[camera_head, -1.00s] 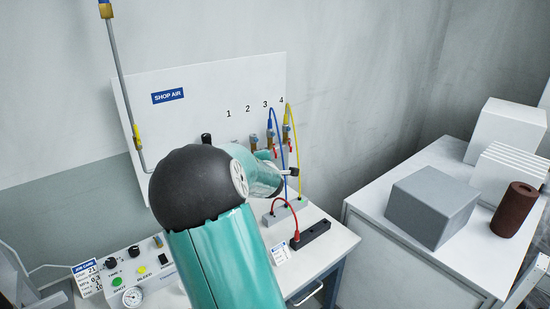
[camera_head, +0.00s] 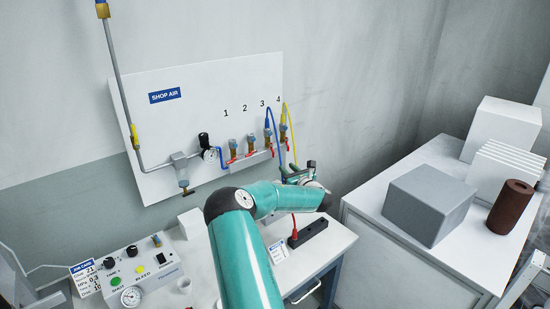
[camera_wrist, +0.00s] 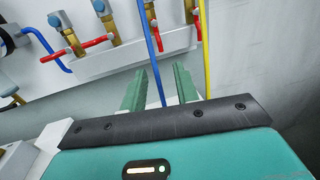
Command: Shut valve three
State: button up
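Valve three (camera_head: 268,140) is a brass valve on the wall panel, under the printed 3, with a blue hose on it. In the wrist view valve three (camera_wrist: 148,16) shows at the top with its small red handle pointing roughly along the valve body. My gripper (camera_head: 298,168) is below and right of the valves in the head view. In the wrist view its two green fingers (camera_wrist: 160,82) are apart, with no valve handle between them. The blue hose (camera_wrist: 153,55) runs through the gap in the picture; whether it lies between the fingers or behind them I cannot tell.
Valve one (camera_wrist: 68,35) and valve two (camera_wrist: 106,22) have red handles turned crosswise. Valve four (camera_wrist: 190,12), with a yellow hose (camera_wrist: 206,55), is close to the right. A gauge and regulator (camera_head: 207,150) are left. The bench carries a black power strip (camera_head: 308,232).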

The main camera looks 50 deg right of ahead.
aim_at(272, 150)
jog(key=x, duration=1.1)
jog(key=shift+w, duration=0.15)
grip_shut()
